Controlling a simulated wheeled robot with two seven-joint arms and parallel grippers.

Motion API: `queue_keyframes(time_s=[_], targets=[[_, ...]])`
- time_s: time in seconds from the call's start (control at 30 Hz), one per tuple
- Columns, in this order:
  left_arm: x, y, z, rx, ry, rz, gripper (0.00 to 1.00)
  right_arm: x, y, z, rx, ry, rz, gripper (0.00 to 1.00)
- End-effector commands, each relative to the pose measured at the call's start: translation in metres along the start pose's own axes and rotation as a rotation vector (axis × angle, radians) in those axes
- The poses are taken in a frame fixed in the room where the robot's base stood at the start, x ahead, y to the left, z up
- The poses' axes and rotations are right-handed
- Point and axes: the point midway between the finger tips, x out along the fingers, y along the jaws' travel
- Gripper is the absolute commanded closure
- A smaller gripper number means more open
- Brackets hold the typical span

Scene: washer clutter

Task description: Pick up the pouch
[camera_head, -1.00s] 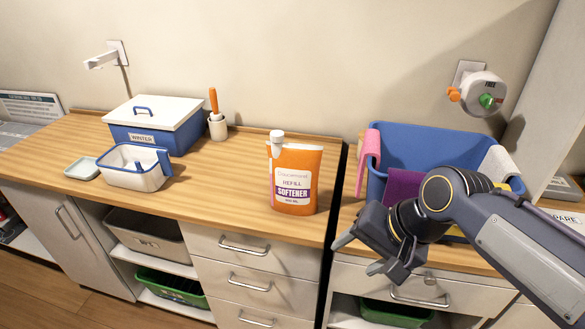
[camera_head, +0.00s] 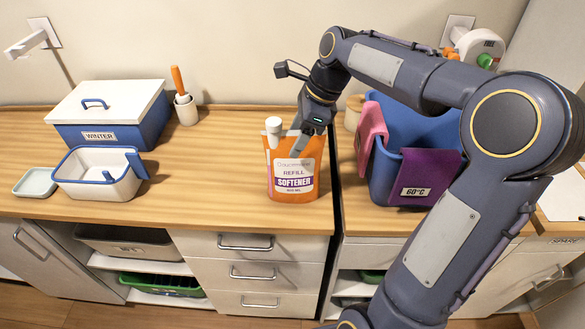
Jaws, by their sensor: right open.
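The orange softener refill pouch (camera_head: 293,180) stands upright on the wooden counter, near its right end. It has a white cap at its top left and a white and purple label. My right gripper (camera_head: 302,142) is open and comes down from above at the pouch's top right. One finger shows in front of the pouch's upper edge; the other is hidden, and I cannot tell whether the jaws touch the pouch. My left gripper is not in view.
A blue WINTER box (camera_head: 112,118), a white caddy (camera_head: 98,183), a small dish (camera_head: 36,182) and a cup with an orange-handled tool (camera_head: 186,110) stand to the left. A blue basket (camera_head: 384,169) with cloths stands right of the pouch. Counter left of the pouch is clear.

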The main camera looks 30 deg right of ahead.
Motion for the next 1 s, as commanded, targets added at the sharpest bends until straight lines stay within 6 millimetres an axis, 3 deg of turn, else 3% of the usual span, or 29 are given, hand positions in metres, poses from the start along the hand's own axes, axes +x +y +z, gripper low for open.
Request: queue_keyframes(time_s=[0.2,0.43,0.9,1.0], targets=[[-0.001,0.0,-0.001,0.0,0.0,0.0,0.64,0.023,0.0,0.001,-0.001,-0.001,0.001,0.4],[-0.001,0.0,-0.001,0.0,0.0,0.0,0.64,0.024,0.0,0.001,-0.001,-0.001,-0.001,0.4],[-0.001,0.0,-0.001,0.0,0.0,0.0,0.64,0.023,0.0,0.001,-0.002,-0.001,-0.001,1.0],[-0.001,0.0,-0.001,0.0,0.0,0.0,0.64,0.023,0.0,0.001,-0.002,-0.001,-0.001,1.0]])
